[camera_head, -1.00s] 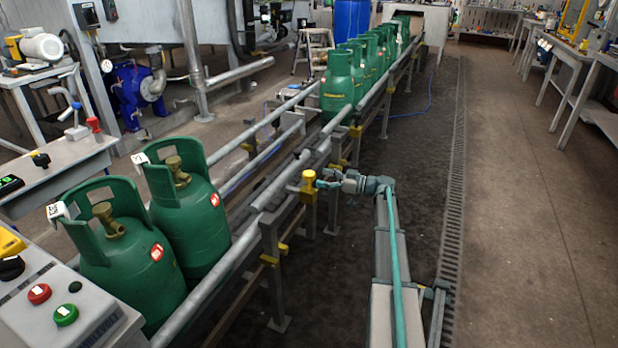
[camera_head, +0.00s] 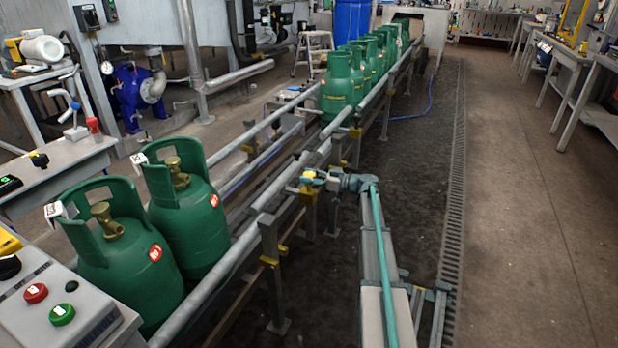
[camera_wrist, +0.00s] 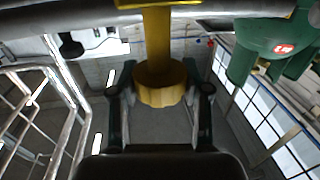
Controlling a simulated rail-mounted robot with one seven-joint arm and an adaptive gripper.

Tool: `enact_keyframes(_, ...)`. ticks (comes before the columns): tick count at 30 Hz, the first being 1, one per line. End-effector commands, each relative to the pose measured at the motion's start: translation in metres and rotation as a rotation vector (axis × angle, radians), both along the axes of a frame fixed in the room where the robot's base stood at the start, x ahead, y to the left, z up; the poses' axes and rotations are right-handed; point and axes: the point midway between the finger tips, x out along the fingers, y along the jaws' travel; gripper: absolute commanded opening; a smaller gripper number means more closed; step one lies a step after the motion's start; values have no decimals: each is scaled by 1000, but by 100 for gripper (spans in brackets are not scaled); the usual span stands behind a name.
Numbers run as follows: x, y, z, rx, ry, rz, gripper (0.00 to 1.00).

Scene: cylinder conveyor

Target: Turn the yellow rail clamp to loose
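The yellow rail clamp (camera_head: 307,195) sits on the near guide rail of the conveyor, around the middle of the head view. My gripper (camera_head: 321,180) is at the clamp, reaching it from the right and partly covering it. In the wrist view, the clamp's yellow stem comes down from the rail to a rounded yellow knob (camera_wrist: 160,88). My gripper's two dark fingers (camera_wrist: 160,98) stand apart, one on each side of the knob. The fingers look open, with only a thin gap at most; I cannot tell whether either touches the knob.
Two green gas cylinders (camera_head: 190,220) stand on the conveyor at the near left, and several more (camera_head: 337,88) stand farther along. The near guide rail (camera_head: 235,250) runs along the conveyor past the clamp. A control box (camera_head: 85,325) is at the lower left. The floor to the right is clear.

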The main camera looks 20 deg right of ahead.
Motion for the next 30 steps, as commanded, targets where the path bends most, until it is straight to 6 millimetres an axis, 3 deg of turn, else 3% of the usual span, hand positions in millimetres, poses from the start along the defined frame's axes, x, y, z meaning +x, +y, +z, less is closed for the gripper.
enact_keyframes(1,0,0,0,0,0,1,32)
enact_keyframes(5,0,0,0,0,0,1,12)
enact_keyframes(17,-3,3,-3,-1,1,-76,12)
enact_keyframes(30,-4,5,-9,-2,-2,-426,12)
